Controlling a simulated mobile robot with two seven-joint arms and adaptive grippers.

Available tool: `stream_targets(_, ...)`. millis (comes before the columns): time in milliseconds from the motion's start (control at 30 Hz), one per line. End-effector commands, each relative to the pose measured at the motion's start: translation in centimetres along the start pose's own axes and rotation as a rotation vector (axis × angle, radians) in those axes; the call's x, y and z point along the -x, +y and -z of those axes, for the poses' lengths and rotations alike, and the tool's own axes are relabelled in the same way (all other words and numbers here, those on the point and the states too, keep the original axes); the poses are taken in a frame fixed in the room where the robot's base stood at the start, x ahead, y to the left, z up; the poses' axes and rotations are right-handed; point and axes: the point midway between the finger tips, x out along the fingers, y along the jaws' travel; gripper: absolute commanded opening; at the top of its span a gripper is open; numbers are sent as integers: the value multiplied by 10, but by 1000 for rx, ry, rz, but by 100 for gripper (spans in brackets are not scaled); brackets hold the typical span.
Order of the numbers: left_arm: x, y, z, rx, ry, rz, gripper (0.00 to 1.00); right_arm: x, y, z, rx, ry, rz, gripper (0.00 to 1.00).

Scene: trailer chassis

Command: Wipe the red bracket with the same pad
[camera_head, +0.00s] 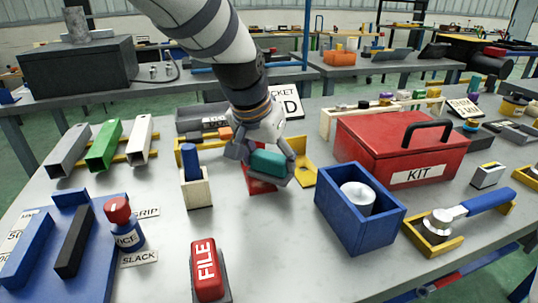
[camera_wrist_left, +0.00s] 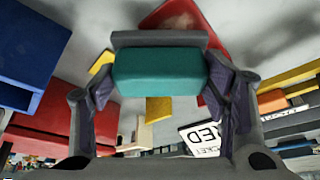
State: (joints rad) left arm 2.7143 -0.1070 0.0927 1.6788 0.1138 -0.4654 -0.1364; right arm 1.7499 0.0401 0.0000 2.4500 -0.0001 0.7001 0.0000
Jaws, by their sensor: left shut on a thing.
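My left gripper (camera_head: 268,166) is shut on a teal pad (camera_head: 270,163) with a grey backing. The pad also shows between the fingers in the left wrist view (camera_wrist_left: 157,72). The red bracket (camera_head: 257,186) lies on the grey table right under the gripper and pad in the head view, which hide much of it. It shows in part behind the pad in the left wrist view (camera_wrist_left: 190,18). I cannot tell whether the pad touches the bracket. My right gripper is in neither view.
A yellow bracket (camera_head: 303,176) stands close to the right of the gripper. A wooden block (camera_head: 197,192) with a blue piece stands to the left. A blue bin (camera_head: 345,226) and red KIT box (camera_head: 400,146) stand to the right. A red FILE block (camera_head: 205,270) is at the front.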

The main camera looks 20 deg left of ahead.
Motion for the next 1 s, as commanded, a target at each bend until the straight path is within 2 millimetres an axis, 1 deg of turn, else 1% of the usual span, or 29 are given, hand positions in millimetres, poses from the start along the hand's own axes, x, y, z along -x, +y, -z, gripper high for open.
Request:
stream_targets(267,0,0,0,0,1,0,42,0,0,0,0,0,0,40)
stream_targets(1000,-14,0,-6,0,1,0,42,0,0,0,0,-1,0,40)
